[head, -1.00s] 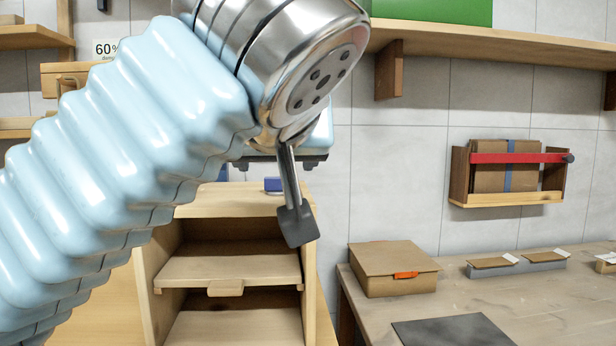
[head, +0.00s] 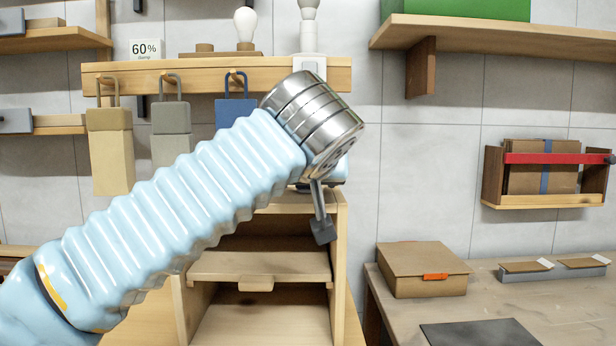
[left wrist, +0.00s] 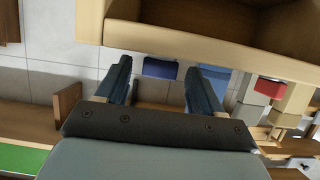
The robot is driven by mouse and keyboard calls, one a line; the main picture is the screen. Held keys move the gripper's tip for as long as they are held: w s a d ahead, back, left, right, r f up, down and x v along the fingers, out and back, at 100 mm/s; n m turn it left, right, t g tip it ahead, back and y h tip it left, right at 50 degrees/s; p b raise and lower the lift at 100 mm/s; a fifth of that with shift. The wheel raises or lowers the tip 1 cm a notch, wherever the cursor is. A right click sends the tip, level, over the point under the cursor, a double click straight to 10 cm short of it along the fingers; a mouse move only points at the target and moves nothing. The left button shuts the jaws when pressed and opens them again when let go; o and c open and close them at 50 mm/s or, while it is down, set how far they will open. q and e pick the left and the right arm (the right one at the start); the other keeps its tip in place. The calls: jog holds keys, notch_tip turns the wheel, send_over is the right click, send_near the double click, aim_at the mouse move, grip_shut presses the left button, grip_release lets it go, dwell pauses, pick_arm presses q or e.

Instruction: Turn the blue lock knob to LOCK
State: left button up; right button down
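A small blue block (left wrist: 160,68), which looks like the lock knob, shows in the left wrist view at the edge of the wooden cabinet (left wrist: 200,45). It appears beyond and between my fingertips, with no contact visible. In the head view my arm hides it, and I can read no LOCK mark. My left gripper (left wrist: 160,80) is open and empty, its two dark fingers well apart. In the head view one dark fingertip (head: 323,229) hangs in front of the cabinet's upper right (head: 340,260). My right gripper is not in view.
Hanging tags (head: 110,150) and a blue one (head: 232,112) hang from a wooden rail (head: 200,72) behind my arm. A cardboard box (head: 425,272) and dark mat (head: 480,333) lie on the right bench (head: 385,300). A red-barred wall rack (head: 545,190) is farther right.

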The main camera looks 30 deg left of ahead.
pick_arm(q)
jog(key=c, duration=1)
jog(key=shift+o, duration=0.2)
jog(key=shift+s+a+f+m+t+h+b, duration=0.15)
jog(key=shift+m+t+h+b, duration=0.15)
jog(key=shift+m+h+b, duration=0.25)
jog(key=shift+a+r+m+t+h+b, duration=0.1)
jog(key=shift+m+t+h+b, duration=0.2)
jog(key=shift+m+h+b, duration=0.25)
jog(key=m+h, duration=0.1)
jog(key=h, duration=0.1)
jog(key=m+h, duration=0.1)
jog(key=shift+a+m+t+b, duration=0.25)
jog(key=shift+m+t+b, duration=0.05)
jog(key=shift+b, duration=0.1)
jog(key=m+h, duration=0.2)
jog(key=h, duration=0.1)
jog(key=shift+a+m, duration=0.25)
jog(key=shift+m, duration=0.05)
jog(key=shift+a+m+h+p, duration=0.15)
jog(key=shift+m+h+p, duration=0.05)
jog(key=shift+m+h, duration=0.6)
jog(key=shift+a+m+h+p, duration=0.15)
jog(key=shift+m+h, duration=0.45)
jog(key=shift+h, duration=0.3)
jog(key=shift+g, duration=0.5)
